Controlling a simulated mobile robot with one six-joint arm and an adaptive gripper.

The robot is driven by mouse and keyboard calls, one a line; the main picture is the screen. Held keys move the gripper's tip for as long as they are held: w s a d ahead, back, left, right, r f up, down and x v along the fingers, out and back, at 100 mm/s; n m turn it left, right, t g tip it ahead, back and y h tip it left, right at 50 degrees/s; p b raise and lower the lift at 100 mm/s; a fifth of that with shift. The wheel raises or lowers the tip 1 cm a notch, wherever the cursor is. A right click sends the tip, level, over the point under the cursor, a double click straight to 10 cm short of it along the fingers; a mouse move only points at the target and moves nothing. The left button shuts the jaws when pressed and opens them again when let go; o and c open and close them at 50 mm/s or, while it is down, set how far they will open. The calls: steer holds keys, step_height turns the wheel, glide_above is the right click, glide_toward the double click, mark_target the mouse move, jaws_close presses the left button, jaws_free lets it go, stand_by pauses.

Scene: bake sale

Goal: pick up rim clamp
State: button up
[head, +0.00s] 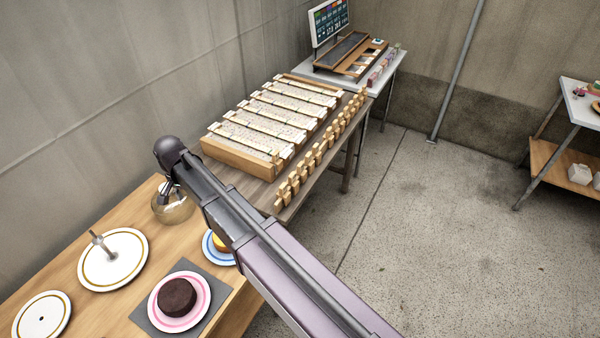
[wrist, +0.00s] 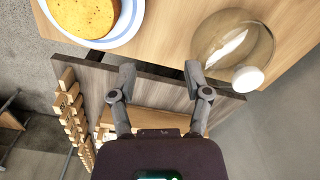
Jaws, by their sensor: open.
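I cannot identify the rim clamp with certainty. A small grey upright piece (head: 97,239) stands on a white gold-ringed plate (head: 125,275) at the left in the head view; it may be the clamp, or part of a tiered stand. My gripper (wrist: 160,72) is open and empty in the wrist view, its two fingers apart over the gap between the tables. In the head view my gripper (head: 166,188) is partly hidden by my arm, just above a round glass vessel (head: 178,210). That glass vessel (wrist: 225,35) with a white knob-like end (wrist: 248,79) lies right of my fingers in the wrist view.
A yellow cake (wrist: 88,14) on a blue-striped plate and a dark cake (head: 177,297) on a pink-ringed plate are close by. A wooden rack (head: 240,165) and several wooden pegs (head: 320,152) occupy the grey table. Open floor (head: 450,230) lies to the right.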

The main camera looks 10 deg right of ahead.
steer(key=w+d+r+m+p, duration=0.1)
steer(key=w+d, duration=0.4)
steer(key=d, duration=0.4)
steer(key=w+d+r+m+p, duration=0.1)
steer(key=w+d+r, duration=0.1)
steer(key=w+d, duration=0.5)
steer(key=r+m+p, duration=0.2)
steer(key=p, duration=0.1)
glide_above(301, 164)
steer(key=shift+w+d, duration=0.1)
steer(key=shift+w, duration=0.2)
steer(key=shift+f+b, duration=0.2)
steer(key=shift+b, duration=0.1)
step_height(301, 164, down, 8)
steer(key=b, duration=0.8)
steer(key=shift+f, duration=0.2)
steer(key=shift+s+f+b, duration=0.15)
steer(key=shift+f+b, duration=2.45)
steer(key=shift+b, duration=0.2)
